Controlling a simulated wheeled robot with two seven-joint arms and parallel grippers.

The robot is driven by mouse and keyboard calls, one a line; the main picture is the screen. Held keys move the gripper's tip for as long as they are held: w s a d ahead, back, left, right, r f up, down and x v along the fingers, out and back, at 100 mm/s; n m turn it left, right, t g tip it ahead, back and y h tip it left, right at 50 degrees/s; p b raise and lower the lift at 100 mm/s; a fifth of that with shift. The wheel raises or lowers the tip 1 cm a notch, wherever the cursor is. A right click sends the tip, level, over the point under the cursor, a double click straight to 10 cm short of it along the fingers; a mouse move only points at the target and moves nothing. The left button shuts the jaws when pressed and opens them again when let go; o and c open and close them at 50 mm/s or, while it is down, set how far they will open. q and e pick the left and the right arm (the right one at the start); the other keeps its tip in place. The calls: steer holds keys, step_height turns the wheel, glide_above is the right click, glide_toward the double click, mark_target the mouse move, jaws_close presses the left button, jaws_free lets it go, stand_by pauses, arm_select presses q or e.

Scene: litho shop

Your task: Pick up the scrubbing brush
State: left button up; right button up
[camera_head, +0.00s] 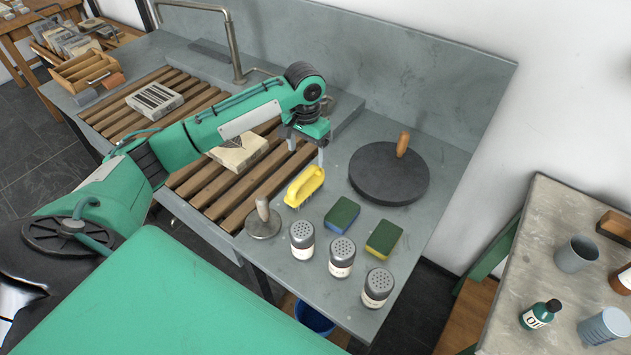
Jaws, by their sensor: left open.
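The scrubbing brush (304,186) has a yellow handle-like body and pale bristles. It lies on the grey counter at the right end of the wooden slats. My left gripper (307,152) is open and empty, with its fingers pointing down. In the picture its fingertips are just behind and above the brush. They look apart from it, though the exact height is hard to judge. My right gripper is not in view.
A dark round disc with a wooden knob (388,172) stands right of the brush. A pale stone block (240,151) lies on the slats (219,190) to the left.

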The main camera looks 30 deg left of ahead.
mark_target(305, 174)
arm_select(q)
steer(key=f, duration=0.2)
steer(key=a+f, duration=0.1)
steer(key=shift+w+p, duration=0.25)
steer(key=shift+p, duration=0.15)
step_height(305, 174, down, 4)
steer(key=shift+p, duration=0.3)
steer(key=shift+f, duration=0.55)
steer(key=f+p, duration=0.2)
steer(key=f, duration=0.2)
steer(key=shift+s+f, duration=0.2)
steer(key=shift+f, duration=0.25)
steer(key=c, duration=1.1)
steer(key=shift+c, duration=0.2)
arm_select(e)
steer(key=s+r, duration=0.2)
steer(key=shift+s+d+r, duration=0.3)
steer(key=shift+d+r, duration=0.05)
arm_select(q)
steer(key=shift+r, duration=0.1)
